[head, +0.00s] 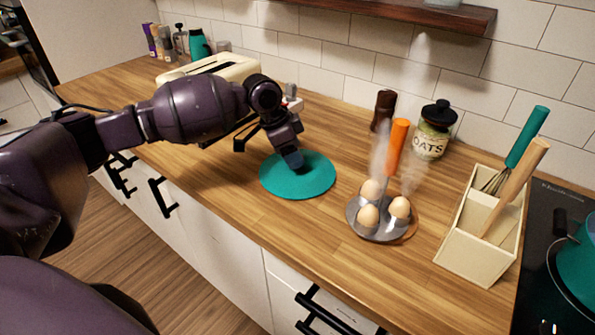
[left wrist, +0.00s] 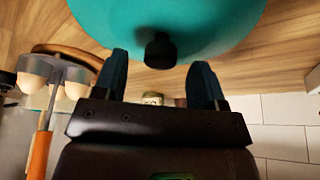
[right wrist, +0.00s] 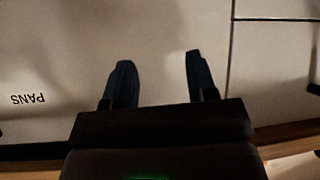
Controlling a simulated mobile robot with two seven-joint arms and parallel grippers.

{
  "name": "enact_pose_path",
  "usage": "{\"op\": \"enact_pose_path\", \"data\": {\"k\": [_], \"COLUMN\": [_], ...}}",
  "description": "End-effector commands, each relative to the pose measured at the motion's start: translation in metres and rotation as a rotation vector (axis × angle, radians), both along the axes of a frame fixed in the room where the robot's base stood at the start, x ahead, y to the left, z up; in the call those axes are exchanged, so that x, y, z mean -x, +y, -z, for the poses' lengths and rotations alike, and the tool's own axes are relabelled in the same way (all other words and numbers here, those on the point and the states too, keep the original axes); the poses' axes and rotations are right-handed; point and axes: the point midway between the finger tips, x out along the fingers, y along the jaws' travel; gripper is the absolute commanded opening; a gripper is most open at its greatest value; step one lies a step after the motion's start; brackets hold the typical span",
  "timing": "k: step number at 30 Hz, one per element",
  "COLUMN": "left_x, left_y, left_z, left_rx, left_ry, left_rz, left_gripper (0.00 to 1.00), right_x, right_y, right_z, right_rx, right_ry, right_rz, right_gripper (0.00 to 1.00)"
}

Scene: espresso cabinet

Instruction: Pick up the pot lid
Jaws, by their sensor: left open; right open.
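The teal pot lid (head: 308,182) lies flat on the wooden counter in the middle of the head view. The left wrist view shows the lid (left wrist: 215,25) with its black knob (left wrist: 160,50). My left gripper (head: 291,158) is over the lid, pointing down, and hides the knob in the head view. In the left wrist view its two fingers (left wrist: 160,72) are open, with the knob in the gap between the fingertips; contact cannot be told. My right gripper (right wrist: 158,75) is open and empty, facing a white cabinet front marked PANS.
A metal egg holder (head: 383,232) with eggs and an orange handle stands right of the lid. Further right are a utensil box (head: 470,245), the black hob (head: 540,240) and a teal pot (head: 578,265). A cream toaster (head: 215,68) and an oats jar (head: 431,138) stand behind.

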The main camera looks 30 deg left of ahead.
Motion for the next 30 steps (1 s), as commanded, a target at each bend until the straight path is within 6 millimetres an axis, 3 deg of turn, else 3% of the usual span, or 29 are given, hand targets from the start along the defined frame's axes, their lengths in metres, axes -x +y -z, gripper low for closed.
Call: {"op": "enact_pose_path", "data": {"k": [5,13,24,30], "left_x": [-0.005,-0.006,-0.006,-0.007], "left_y": [-0.007,-0.008,-0.008,-0.008], "left_z": [0.024,0.026,0.026,0.025], "left_rx": [0.000,0.000,0.001,0.000], "left_ry": [0.003,0.000,0.001,0.000], "left_rz": [0.000,0.000,0.000,0.000], "left_gripper": [0.65,0.65,0.08,0.05], "right_x": [0.000,-0.001,0.000,0.001], "right_y": [0.000,0.001,0.000,0.001], "right_z": [0.004,-0.001,0.002,0.005], "right_rx": [0.000,-0.001,0.000,-0.001], "right_ry": [0.003,-0.005,0.002,0.007], "right_rz": [-0.001,-0.001,-0.001,0.002], "right_gripper": [0.52,0.52,0.52,0.52]}}
